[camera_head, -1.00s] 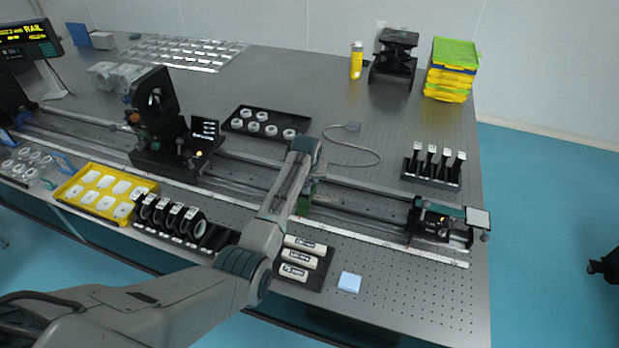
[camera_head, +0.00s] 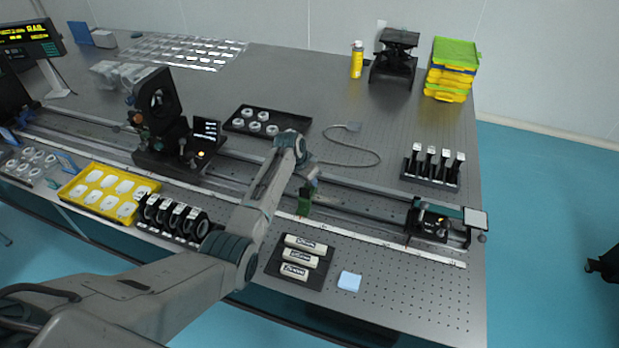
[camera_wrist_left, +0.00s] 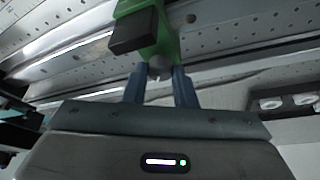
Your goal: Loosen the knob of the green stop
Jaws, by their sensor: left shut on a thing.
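The green stop (camera_head: 305,199) sits on the long rail in the middle of the table. In the left wrist view the green stop (camera_wrist_left: 165,20) is at the top centre, with a black block on its left side. Its grey knob (camera_wrist_left: 159,66) points toward my wrist. My left gripper (camera_wrist_left: 161,84) has its blue fingers on both sides of the knob and is shut on it. In the head view my left gripper (camera_head: 308,180) is small and partly hidden by my arm at the stop. My right gripper is in neither view.
The rail (camera_head: 360,196) runs across the table, with a black carriage (camera_head: 428,222) at its right and a tall black mount (camera_head: 158,110) at its left. A black tray of white rings (camera_head: 264,123) lies behind.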

